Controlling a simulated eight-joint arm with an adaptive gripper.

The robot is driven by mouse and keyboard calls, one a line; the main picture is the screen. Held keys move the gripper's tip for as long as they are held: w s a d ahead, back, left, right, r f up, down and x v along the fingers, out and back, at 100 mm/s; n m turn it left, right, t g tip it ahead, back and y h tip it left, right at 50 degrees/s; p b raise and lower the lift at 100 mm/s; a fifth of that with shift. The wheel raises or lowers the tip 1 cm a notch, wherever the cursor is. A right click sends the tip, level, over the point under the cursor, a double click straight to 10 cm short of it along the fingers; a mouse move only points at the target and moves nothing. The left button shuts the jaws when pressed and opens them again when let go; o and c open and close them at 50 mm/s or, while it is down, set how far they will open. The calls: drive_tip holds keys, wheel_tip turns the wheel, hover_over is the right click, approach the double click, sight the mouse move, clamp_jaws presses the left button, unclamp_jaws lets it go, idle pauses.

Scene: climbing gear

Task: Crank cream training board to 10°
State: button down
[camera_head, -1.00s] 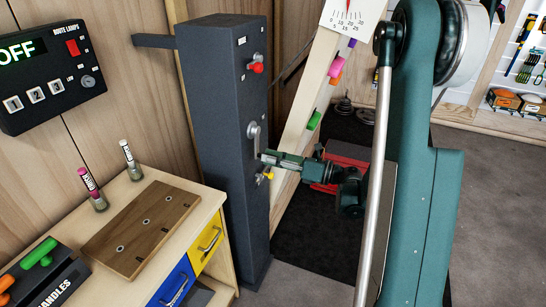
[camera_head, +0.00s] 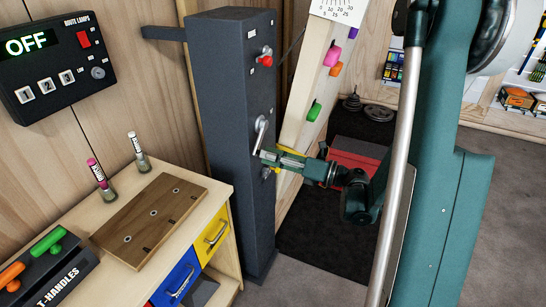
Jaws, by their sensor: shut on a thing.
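The cream training board (camera_head: 296,112) leans beside a dark grey post (camera_head: 235,110) and carries pink, orange, green and purple holds. A white angle scale (camera_head: 345,10) shows at its top, cut off by the frame edge; its reading cannot be told. A silver crank (camera_head: 260,132) sits on the post's face, its arm slanting down and slightly left. My green gripper (camera_head: 266,156) is at the crank's lower end, shut on its handle, which the fingers mostly hide.
A red knob (camera_head: 266,60) is higher on the post. A wooden bench (camera_head: 215,190) at the left holds a drilled board (camera_head: 150,218), two small bottles and T-handles (camera_head: 48,240). An OFF display box (camera_head: 60,65) hangs on the wall. Weight plates (camera_head: 379,113) lie behind.

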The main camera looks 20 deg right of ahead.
drive_tip(key=shift+s+a+r, duration=0.2)
drive_tip(key=shift+r, duration=0.2)
drive_tip(key=shift+s+a+r, duration=0.15)
drive_tip(key=shift+r, duration=0.35)
drive_tip(key=c, duration=2.2)
unclamp_jaws()
drive_tip(key=shift+c, duration=0.2)
drive_tip(key=shift+s+d, duration=0.1)
drive_tip(key=v, duration=1.1)
drive_tip(key=shift+s+d, duration=0.25)
drive_tip(key=shift+s, duration=0.05)
drive_tip(key=shift+a, duration=0.15)
